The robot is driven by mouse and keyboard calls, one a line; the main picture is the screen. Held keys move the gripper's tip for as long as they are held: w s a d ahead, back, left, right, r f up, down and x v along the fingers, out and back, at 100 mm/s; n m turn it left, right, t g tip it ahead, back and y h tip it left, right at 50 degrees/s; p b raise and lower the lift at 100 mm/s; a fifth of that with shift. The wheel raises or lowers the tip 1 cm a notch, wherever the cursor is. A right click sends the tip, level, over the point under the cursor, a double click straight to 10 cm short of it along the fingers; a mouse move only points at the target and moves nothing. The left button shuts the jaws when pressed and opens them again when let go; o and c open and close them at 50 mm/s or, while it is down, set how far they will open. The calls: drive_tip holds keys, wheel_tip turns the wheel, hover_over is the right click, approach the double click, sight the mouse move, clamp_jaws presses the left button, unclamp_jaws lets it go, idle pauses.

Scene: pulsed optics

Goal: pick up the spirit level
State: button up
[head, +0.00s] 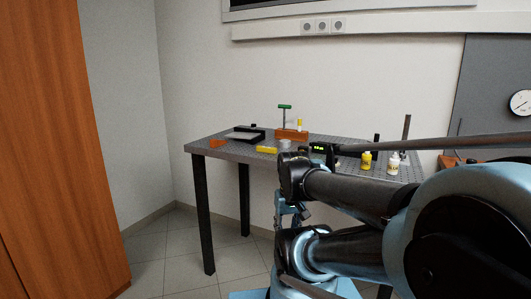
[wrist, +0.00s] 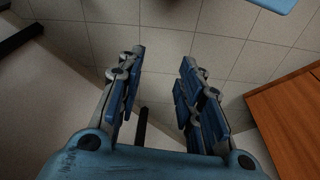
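A small yellow bar (head: 266,150), which looks like the spirit level, lies on the front part of the dark perforated table (head: 222,153). It is too small to make out any vial, and I cannot be sure of it. My gripper (wrist: 158,75) is open and empty in the wrist view, with floor tiles beyond its blue-padded fingers. In the head view my arm covers the table's right front, and the gripper is low in front of the table, apart from the yellow bar.
Behind the bar are a black tray-like box (head: 248,133) and an orange block (head: 291,134) with a green-topped tool. An orange piece (head: 217,143) lies at the left. A yellow bottle (head: 366,161) and white bottle (head: 393,164) stand right. A wooden cabinet (head: 60,150) is at left.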

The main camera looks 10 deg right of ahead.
drive_tip(key=shift+o, duration=0.6)
drive_tip(key=shift+s+r, duration=0.25)
drive_tip(key=shift+r, duration=0.05)
drive_tip(key=w+r+m+y, duration=0.2)
drive_tip(key=w+r+m, duration=0.9)
drive_tip(key=w+r, duration=0.6)
drive_tip(key=w+d+r+m+y, duration=0.1)
drive_tip(key=w+d+r+m, duration=0.2)
drive_tip(key=w+r+m, duration=0.6)
drive_tip(key=w+d+r+m+y, duration=0.1)
drive_tip(key=w+d+r+m, duration=0.3)
drive_tip(key=w, duration=0.9)
drive_tip(key=m, duration=0.1)
hover_over(271, 148)
drive_tip(key=f, duration=0.9)
drive_tip(key=shift+w+f, duration=0.3)
drive_tip(key=shift+f, duration=0.1)
drive_tip(key=shift+d+x, duration=0.1)
drive_tip(key=shift+x, duration=1.2)
drive_tip(key=shift+d+x, duration=0.15)
drive_tip(key=shift+x, duration=1.2)
drive_tip(key=shift+f, duration=0.1)
clamp_jaws()
